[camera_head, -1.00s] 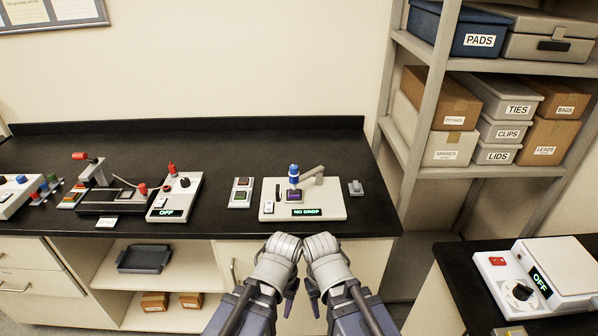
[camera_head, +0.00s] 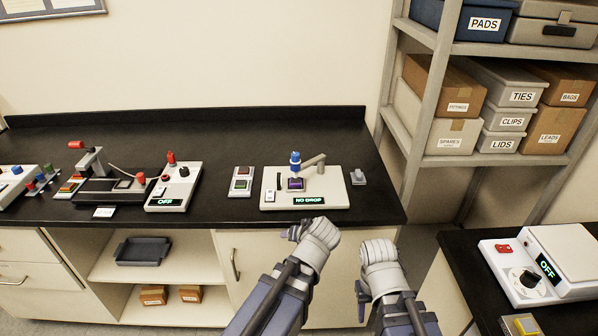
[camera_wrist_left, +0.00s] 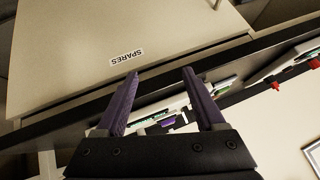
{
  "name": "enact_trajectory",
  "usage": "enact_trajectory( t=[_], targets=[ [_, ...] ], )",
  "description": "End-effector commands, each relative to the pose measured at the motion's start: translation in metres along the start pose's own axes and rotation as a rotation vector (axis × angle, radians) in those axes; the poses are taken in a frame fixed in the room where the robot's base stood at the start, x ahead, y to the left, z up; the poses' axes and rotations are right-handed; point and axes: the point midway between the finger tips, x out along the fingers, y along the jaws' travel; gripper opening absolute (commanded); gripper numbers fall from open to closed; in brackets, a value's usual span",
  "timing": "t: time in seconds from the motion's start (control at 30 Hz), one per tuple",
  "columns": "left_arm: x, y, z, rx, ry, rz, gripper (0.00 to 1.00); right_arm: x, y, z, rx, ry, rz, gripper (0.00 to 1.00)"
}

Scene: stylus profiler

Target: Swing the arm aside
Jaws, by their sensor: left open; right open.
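The profiler (camera_head: 335,190) is a pale base on the black bench, with a green NO DROP display. Its grey swing arm (camera_head: 313,162) slants from a post to a blue-topped head (camera_head: 295,160) above a small dark purple-topped block (camera_head: 296,184). My left gripper (camera_head: 293,232) is near the bench's front edge, below the profiler in the picture and apart from it; its wrist partly hides it. In the left wrist view its fingers (camera_wrist_left: 160,76) are apart and empty. My right gripper (camera_head: 361,300) hangs open in front of the cabinet, lower and to the right.
Another device reading OFF (camera_head: 174,188) is further left. A shelf rack (camera_head: 432,90) rises at the right. The bench behind the profiler is clear.

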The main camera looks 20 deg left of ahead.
Motion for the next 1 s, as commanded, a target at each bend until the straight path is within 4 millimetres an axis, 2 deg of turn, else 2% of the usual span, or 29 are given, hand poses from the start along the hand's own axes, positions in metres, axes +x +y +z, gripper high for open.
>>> enact_trajectory(
  t=[0.03,0.1,0.2,0.3,0.4,0.6,0.87,1.0],
  targets=[
    [0.021,-0.015,-0.026,-0.088,0.143,-0.042,0.71,0.019,-0.002,-0.001,0.0,0.0,0.0,0.5],
    [0.028,-0.033,-0.067,-0.183,0.343,-0.062,0.71,0.03,-0.003,-0.002,0.0,0.0,0.0,0.5],
    [0.027,-0.047,-0.113,-0.258,0.586,-0.028,0.71,0.043,-0.004,-0.003,0.0,0.0,0.0,0.5],
    [0.022,-0.048,-0.142,-0.279,0.753,0.05,0.71,0.054,-0.005,-0.003,0.0,0.0,0.0,0.5],
    [0.019,-0.044,-0.157,-0.271,0.846,0.131,0.71,0.061,-0.006,-0.004,0.0,0.0,0.0,0.5],
    [0.016,-0.034,-0.166,-0.247,0.905,0.227,0.71,0.067,-0.006,-0.004,0.0,0.0,0.0,0.5],
    [0.017,-0.033,-0.17,-0.244,0.909,0.238,0.71,0.066,-0.006,-0.004,0.0,0.0,0.0,0.5],
    [0.024,-0.031,-0.179,-0.244,0.909,0.237,0.71,0.066,-0.006,-0.004,0.0,0.0,0.0,0.5]
  ],
)
